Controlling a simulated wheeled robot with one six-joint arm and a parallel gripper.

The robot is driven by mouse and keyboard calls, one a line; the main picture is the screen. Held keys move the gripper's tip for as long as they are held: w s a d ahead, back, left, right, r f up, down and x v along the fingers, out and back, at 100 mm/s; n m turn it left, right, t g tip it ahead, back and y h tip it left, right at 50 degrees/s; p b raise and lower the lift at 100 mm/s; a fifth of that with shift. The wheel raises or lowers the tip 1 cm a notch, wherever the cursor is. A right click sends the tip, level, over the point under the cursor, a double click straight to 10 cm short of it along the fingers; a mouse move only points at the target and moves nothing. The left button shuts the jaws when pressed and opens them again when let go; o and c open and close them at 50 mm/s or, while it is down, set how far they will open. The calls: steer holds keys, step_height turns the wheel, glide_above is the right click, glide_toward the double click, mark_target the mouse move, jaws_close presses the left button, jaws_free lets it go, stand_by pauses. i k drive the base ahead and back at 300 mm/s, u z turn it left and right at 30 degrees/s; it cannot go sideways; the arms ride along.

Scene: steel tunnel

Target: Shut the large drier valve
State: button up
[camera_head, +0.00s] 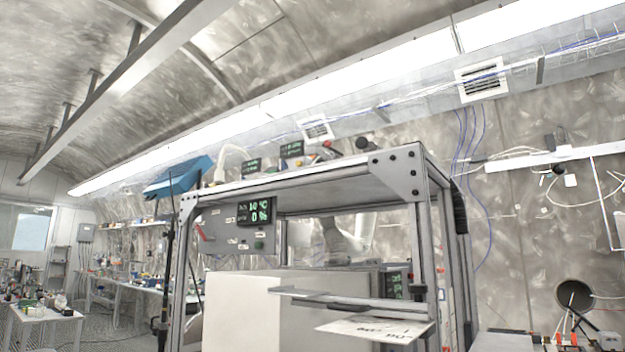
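No part that I can clearly make out as the large drier valve shows. A grey control panel (238,229) on the metal frame has a small red lever (206,232), a green knob (259,244) and a lit display (254,211) with green digits. On top of the frame are a small red part (328,147) and a dark round knob (362,143), both too small to identify. Labels are too small to read. My gripper is not in view.
The metal frame (413,175) stands close in the middle. A pale cabinet (262,312) and a flat shelf with a paper sheet (372,328) are inside it. Work tables (42,313) with clutter stand at the left.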

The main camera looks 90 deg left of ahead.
mark_target(283, 165)
steer(key=u, duration=0.9)
steer(key=i, duration=0.75)
steer(key=u, duration=1.55)
steer(key=i, duration=0.8)
steer(key=u, duration=0.8)
